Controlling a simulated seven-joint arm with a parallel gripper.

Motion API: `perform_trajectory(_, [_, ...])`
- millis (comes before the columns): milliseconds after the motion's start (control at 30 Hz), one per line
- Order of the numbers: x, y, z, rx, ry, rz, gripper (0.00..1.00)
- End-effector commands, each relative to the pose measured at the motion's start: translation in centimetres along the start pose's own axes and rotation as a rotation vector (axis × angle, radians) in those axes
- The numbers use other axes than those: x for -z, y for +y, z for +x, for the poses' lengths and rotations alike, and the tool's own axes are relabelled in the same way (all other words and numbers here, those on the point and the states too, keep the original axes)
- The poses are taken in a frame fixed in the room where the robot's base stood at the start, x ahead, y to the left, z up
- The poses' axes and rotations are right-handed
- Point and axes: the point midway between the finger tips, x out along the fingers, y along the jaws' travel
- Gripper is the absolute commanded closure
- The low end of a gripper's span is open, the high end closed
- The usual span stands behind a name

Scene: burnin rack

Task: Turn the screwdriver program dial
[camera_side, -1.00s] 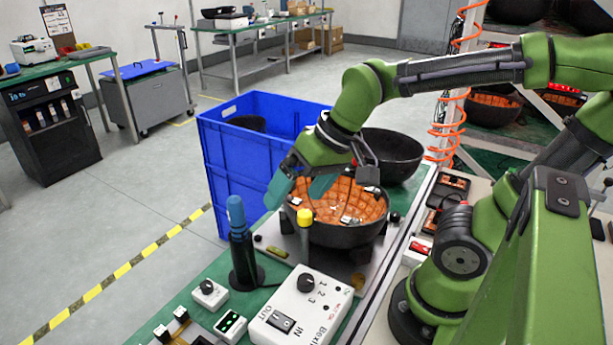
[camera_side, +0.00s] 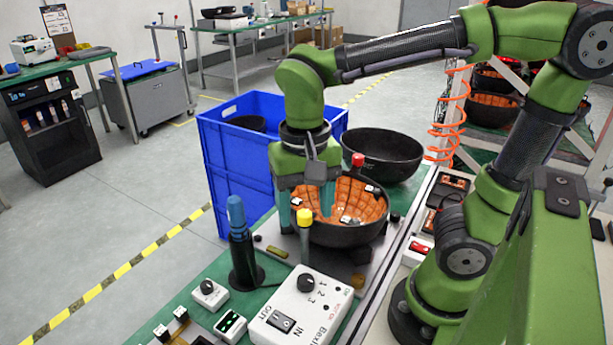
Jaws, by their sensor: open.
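A white control box (camera_side: 276,322) stands at the front, with a black dial (camera_side: 306,283) beside the figures 1, 2, 3 and a rocker switch marked IN and OUT. A smaller white box (camera_side: 211,299) with a small black knob (camera_side: 207,287) sits to its left. A blue-handled screwdriver (camera_side: 237,213) stands upright in a black holder (camera_side: 243,262) behind the small box. My gripper (camera_side: 305,212) points down with its teal fingers apart and empty. It is above and behind the dial, at the left side of the orange-lined bowl, touching neither dial.
A black bowl with orange lining (camera_side: 345,235) rests on the fixture by my gripper. Yellow-capped (camera_side: 305,217) and red-capped (camera_side: 357,160) posts stand close by. A blue crate (camera_side: 237,170) is behind, and an empty black bowl (camera_side: 382,155) sits behind right. A small box with green indicators (camera_side: 230,323) is in front.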

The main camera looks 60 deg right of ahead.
Motion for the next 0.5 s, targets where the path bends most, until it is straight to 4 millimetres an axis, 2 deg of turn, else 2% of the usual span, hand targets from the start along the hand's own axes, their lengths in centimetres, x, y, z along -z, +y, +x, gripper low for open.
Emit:
perform_trajectory(167, [-0.1, 0.1, 2.9, -0.005, -0.005, -0.002, 0.39])
perform_trajectory(500, [-0.1, 0.1, 10.4, -0.006, -0.005, -0.004, 0.39])
